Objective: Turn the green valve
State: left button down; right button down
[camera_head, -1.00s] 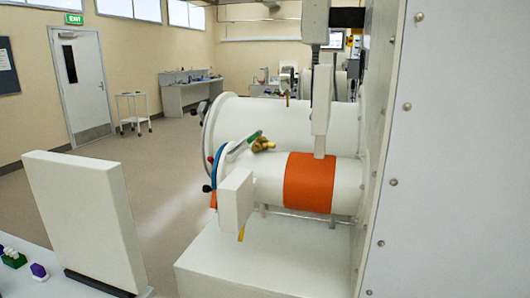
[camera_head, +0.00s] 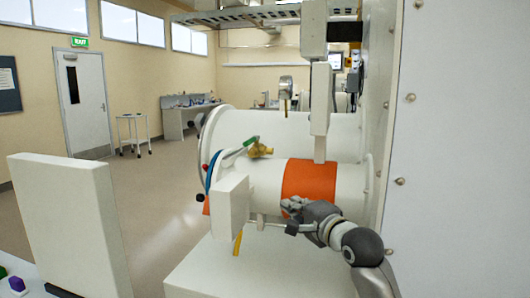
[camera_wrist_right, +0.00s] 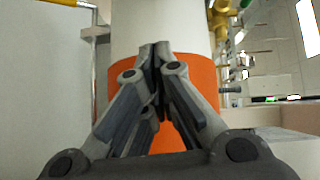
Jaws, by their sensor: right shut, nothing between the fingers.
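The green valve shows in the head view as a green-tipped lever (camera_head: 249,141) on a brass body (camera_head: 261,150), above the white cylinder with the orange band. My right gripper (camera_head: 292,208) is in front of the orange band, below and to the right of the valve and apart from it. In the right wrist view the right gripper (camera_wrist_right: 153,50) is shut, with its fingertips together and nothing between them. A brass part (camera_wrist_right: 219,18) shows at the top right of that view; its green lever is not clear there. My left gripper is not in view.
The white cylinder's orange band (camera_head: 309,180) lies behind the right gripper. A white block (camera_head: 230,205) stands left of it. A white panel (camera_head: 68,225) stands at the left. A large white riveted wall (camera_head: 455,160) closes off the right. Open floor lies at centre left.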

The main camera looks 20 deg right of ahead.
notch_tip(320, 180, up, 10)
jog(key=s+m+t, duration=0.1)
jog(key=m+t, duration=0.1)
jog(key=p, duration=0.3)
send_near(256, 140)
jog(key=w+d, duration=0.2)
jog(key=shift+w+d+y, duration=0.1)
jog(key=shift+d+y, duration=0.2)
jog(key=shift+d, duration=0.05)
jog(key=shift+w+a+r+p, duration=0.15)
jog(key=shift+w+a, duration=0.35)
jog(key=shift+a, duration=0.35)
jog(key=shift+w+a+r+p, duration=0.15)
jog(key=shift+w+a, duration=0.35)
jog(key=shift+a, duration=0.3)
jog(key=shift+f, duration=0.1)
